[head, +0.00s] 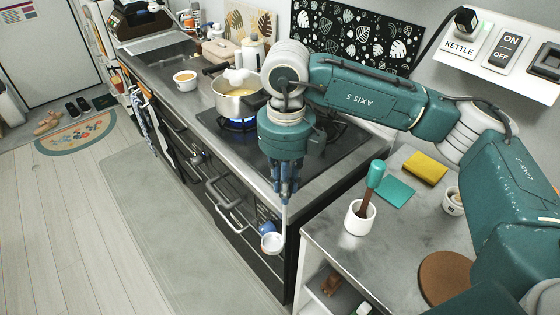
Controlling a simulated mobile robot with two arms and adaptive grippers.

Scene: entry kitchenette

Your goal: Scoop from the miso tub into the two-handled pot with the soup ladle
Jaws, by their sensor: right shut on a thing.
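My right gripper (285,195) points down in front of the stove's front edge. It is shut on the soup ladle, whose thin pale handle hangs below the fingers and ends in a small white bowl (271,243). The ladle's contents are too small to tell. The two-handled pot (232,107) stands on a burner with a blue flame, to the left of my gripper and behind it. It holds yellowish liquid, with white steam above. A white labelled tub (185,79) with orange-brown content, seemingly the miso tub, stands on the counter left of the pot. My left gripper is not in view.
Oven handles (224,192) stick out below the counter.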

